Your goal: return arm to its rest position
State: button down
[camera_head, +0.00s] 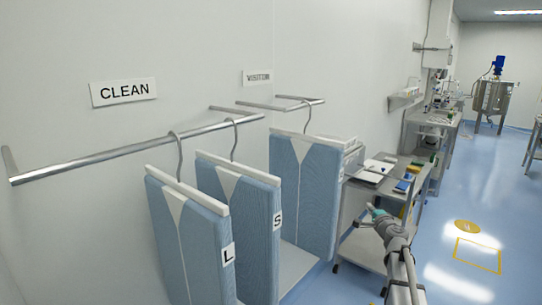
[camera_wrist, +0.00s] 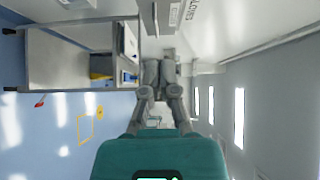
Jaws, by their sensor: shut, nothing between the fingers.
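My arm (camera_head: 396,246) reaches up from the lower right of the head view. My gripper (camera_head: 371,207) is at its far end, small in that view, in front of the steel bench and right of the hanging garments. In the wrist view my gripper (camera_wrist: 160,70) points up the picture beyond the teal wrist part, its grey fingers together and nothing held between them. The fingers appear clear of the surroundings, though the exact gap to the bench cannot be told.
Blue garments marked L (camera_head: 196,245) and S (camera_head: 246,215) hang from a wall rail (camera_head: 100,157); another garment (camera_head: 303,185) hangs farther back. A steel bench (camera_head: 362,248) with boxes and bins stands beside my arm. The blue floor (camera_head: 470,200) at right is open.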

jog(key=s+a+f+n+g+y+p, duration=0.1)
jog(key=s+a+f+n+g+y, duration=0.1)
jog(key=s+a+f+n+g, duration=0.3)
jog(key=s+a+f+n+g+y, duration=0.1)
jog(key=s+a+n, duration=0.25)
jog(key=a, duration=0.45)
jog(key=s+a+f+n+g+y+p, duration=0.1)
jog(key=s+a+f+n+g+y, duration=0.15)
jog(key=s+a, duration=0.3)
jog(key=s+f+n+g+h, duration=0.2)
jog(key=s+f+g+h, duration=0.1)
jog(key=s, duration=0.7)
jog(key=s+a+f+n+g+h+p, duration=0.1)
jog(key=s+f+n+g+h, duration=0.2)
jog(key=s+g, duration=0.3)
jog(key=s+f+h, duration=0.1)
jog(key=s, duration=0.3)
jog(key=shift+n, duration=0.3)
jog(key=shift+f+g, duration=0.1)
jog(key=shift+g, duration=0.15)
